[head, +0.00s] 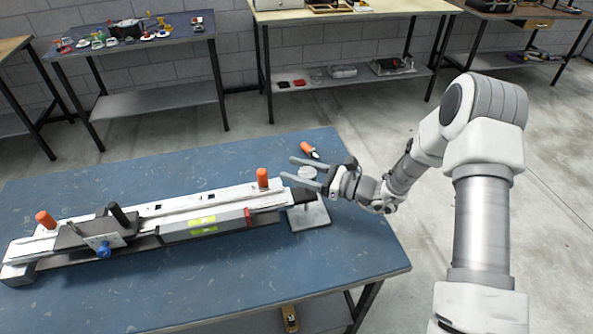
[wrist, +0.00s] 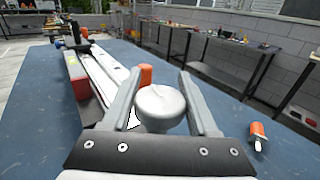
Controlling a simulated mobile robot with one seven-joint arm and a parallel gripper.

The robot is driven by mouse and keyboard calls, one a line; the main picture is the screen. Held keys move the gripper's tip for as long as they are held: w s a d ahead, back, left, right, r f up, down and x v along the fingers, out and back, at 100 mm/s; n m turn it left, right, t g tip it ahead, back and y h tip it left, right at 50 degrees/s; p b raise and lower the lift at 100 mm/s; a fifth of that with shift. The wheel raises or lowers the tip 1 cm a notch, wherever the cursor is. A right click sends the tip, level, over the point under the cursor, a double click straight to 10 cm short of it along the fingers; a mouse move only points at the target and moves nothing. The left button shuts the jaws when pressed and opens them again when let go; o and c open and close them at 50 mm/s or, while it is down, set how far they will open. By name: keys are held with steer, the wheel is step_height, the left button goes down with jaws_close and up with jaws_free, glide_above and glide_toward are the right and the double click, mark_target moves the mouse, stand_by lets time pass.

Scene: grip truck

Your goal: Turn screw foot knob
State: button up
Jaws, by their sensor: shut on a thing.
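The screw foot knob (head: 307,172) is a round silver disc at the right end of a long white-and-black rail device (head: 160,207) on the blue table. In the wrist view the knob (wrist: 160,101) shows large, between my two grey fingers. My gripper (head: 288,168) comes in from the right, with one finger on each side of the knob and the tips reaching past it. It also shows in the wrist view (wrist: 159,78), shut on the knob. The knob's stem is mostly hidden. A flat grey plate (head: 312,217) lies by that end of the rail.
An orange-handled tool (head: 308,149) lies just behind my gripper. Orange posts (head: 262,178) and a black lever (head: 119,215) stand up from the rail device. The blue table (head: 340,265) is clear at the front right. Other tables line the wall.

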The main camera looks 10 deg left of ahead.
steer(key=shift+s+n+g+b, duration=0.25)
steer(key=shift+n+g+b, duration=0.2)
steer(key=shift+n+g, duration=0.8)
steer(key=shift+s+n+g+b, duration=0.35)
steer(key=shift+n+g, duration=0.35)
steer(key=shift+g, duration=1.05)
steer(key=shift+s+n+g+b, duration=0.15)
steer(key=shift+n+g+b, duration=0.35)
steer(key=shift+n+g, duration=0.75)
steer(key=shift+d+g, duration=0.1)
steer(key=shift+g, duration=0.35)
steer(key=o, duration=1.4)
steer(key=shift+c, duration=0.2)
steer(key=v, duration=1.7)
steer(key=shift+d+r, duration=0.15)
steer(key=shift+r, duration=0.2)
steer(key=shift+w, duration=0.1)
